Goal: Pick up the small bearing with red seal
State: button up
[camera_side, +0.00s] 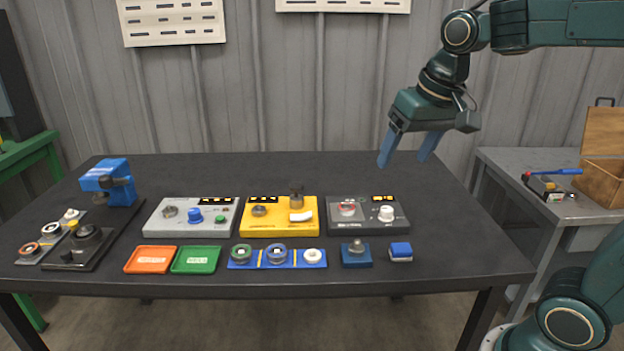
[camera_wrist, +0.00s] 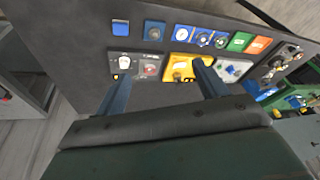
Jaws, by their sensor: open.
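A ring with a red face (camera_side: 347,208) sits on the left part of the dark grey rotor stand (camera_side: 368,225); it also shows as a red and white spot in the wrist view (camera_wrist: 150,69). Another small ring with an orange-red edge (camera_side: 29,249) lies on the grey holder at the far left. I cannot tell for sure which one is the small bearing with red seal. My gripper (camera_side: 405,162) is open and empty, high above the table, behind and to the right of the dark grey stand.
Yellow (camera_side: 279,229) and light grey (camera_side: 161,230) stands are left of the dark grey one. In front are a blue ring holder (camera_side: 270,266), orange (camera_side: 150,260) and green (camera_side: 196,259) trays, and blue blocks (camera_side: 400,250). A blue vise (camera_side: 110,180) stands back left. The table's back right is clear.

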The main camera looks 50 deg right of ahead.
jog(key=w+d+m+g, duration=0.1)
jog(key=w+d+m, duration=0.15)
jog(key=w, duration=0.55)
jog(key=m+g, duration=0.3)
jog(key=m, duration=0.3)
send_over(347, 209)
notch_tip(347, 209, down, 12)
jog(key=shift+w+d+f, duration=0.3)
jog(key=shift+w+d, duration=0.15)
jog(key=shift+w, duration=0.1)
jog(key=shift+f, duration=4.3)
jog(key=shift+f, duration=0.1)
jog(key=shift+s+f, duration=0.15)
jog(key=shift+f, duration=2.35)
